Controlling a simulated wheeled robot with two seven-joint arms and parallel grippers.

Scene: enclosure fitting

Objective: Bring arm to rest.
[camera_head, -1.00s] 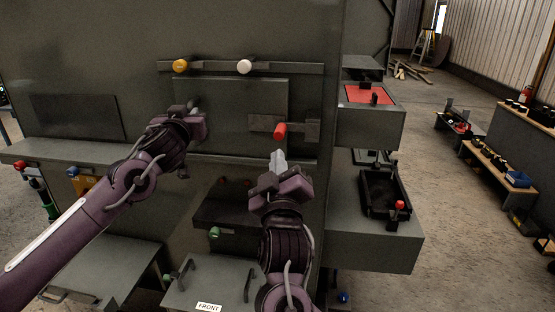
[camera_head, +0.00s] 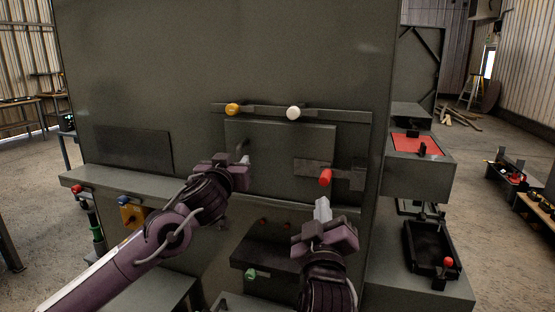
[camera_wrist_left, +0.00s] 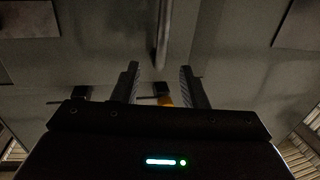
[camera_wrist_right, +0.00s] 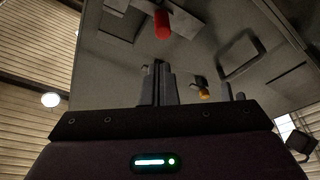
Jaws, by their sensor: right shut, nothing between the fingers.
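My left gripper (camera_head: 241,160) is in front of the left part of the grey panel (camera_head: 285,150). Its two fingers stand apart in the left wrist view (camera_wrist_left: 160,82), with nothing gripped. A dark bar handle (camera_wrist_left: 163,35) shows just beyond the gap between them; I cannot tell if they touch it. My right gripper (camera_head: 322,207) is below the red knob (camera_head: 325,178), apart from it. Its pale fingers are together and empty, also in the right wrist view (camera_wrist_right: 158,85). The red knob hangs beyond them there (camera_wrist_right: 162,25).
A rail (camera_head: 265,111) with a yellow knob (camera_head: 232,109) and a white knob (camera_head: 293,112) runs above the panel. A shelf edge (camera_head: 115,183) juts out at left. A red-topped box (camera_head: 415,144) and a black tray (camera_head: 430,252) stand at right.

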